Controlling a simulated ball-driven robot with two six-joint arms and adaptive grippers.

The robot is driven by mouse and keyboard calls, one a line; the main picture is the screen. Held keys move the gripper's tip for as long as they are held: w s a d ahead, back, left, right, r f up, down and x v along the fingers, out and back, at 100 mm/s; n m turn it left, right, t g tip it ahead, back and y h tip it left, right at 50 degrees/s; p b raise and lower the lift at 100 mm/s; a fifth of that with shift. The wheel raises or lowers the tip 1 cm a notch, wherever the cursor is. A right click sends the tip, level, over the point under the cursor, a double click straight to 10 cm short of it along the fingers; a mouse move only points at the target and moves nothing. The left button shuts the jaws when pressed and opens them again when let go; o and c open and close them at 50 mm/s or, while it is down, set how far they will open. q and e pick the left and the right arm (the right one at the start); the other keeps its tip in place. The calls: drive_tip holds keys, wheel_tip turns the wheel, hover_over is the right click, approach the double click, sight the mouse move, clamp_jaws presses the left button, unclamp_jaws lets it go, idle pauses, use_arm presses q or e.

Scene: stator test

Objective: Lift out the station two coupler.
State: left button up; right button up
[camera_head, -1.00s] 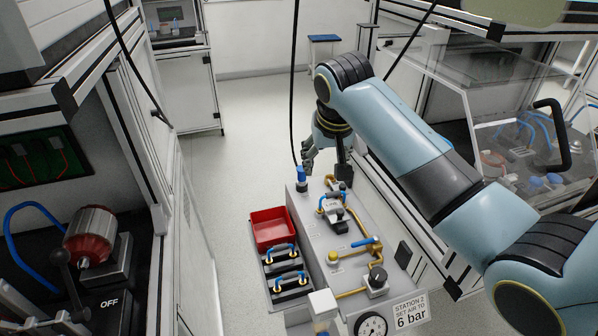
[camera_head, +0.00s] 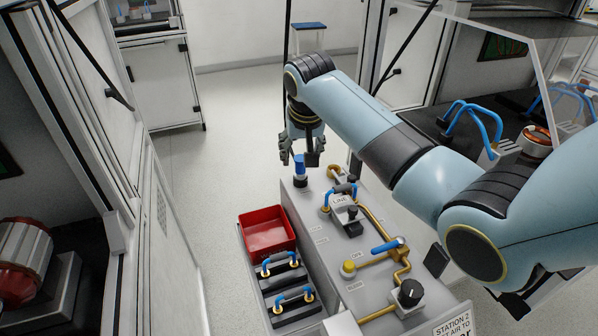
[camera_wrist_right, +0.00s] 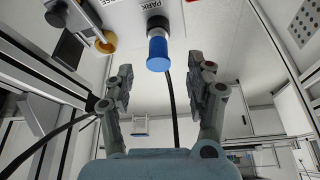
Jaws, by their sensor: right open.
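The blue cylindrical coupler (camera_head: 300,166) stands upright in a black base at the far end of the grey station 2 panel (camera_head: 312,232). In the right wrist view the coupler (camera_wrist_right: 157,52) shows beside the printed word PARK, with a dark hose passing behind it. My right gripper (camera_head: 298,153) is over the coupler's upper end, fingers pointing down. In the wrist view its two fingers (camera_wrist_right: 161,82) are spread and empty, with the coupler ahead of the gap between them. My left gripper is not in view.
The panel carries a LINE block (camera_head: 344,207) with a blue hose loop, brass piping, a blue-handled valve (camera_head: 387,246) and a black knob (camera_head: 410,292). A red bin (camera_head: 268,236) and two blue-handled black pieces lie left of the panel.

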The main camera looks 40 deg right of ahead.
sight(301, 160)
drive_tip(key=x, duration=0.2)
drive_tip(key=shift+w+d+f, duration=0.15)
drive_tip(key=shift+f, duration=0.25)
drive_tip(key=b+x, duration=0.1)
drive_tip(key=x, duration=0.3)
drive_tip(key=shift+w+d+f+b, duration=0.15)
drive_tip(key=shift+w+f+b, duration=0.1)
drive_tip(key=shift+b, duration=0.05)
clamp_jaws()
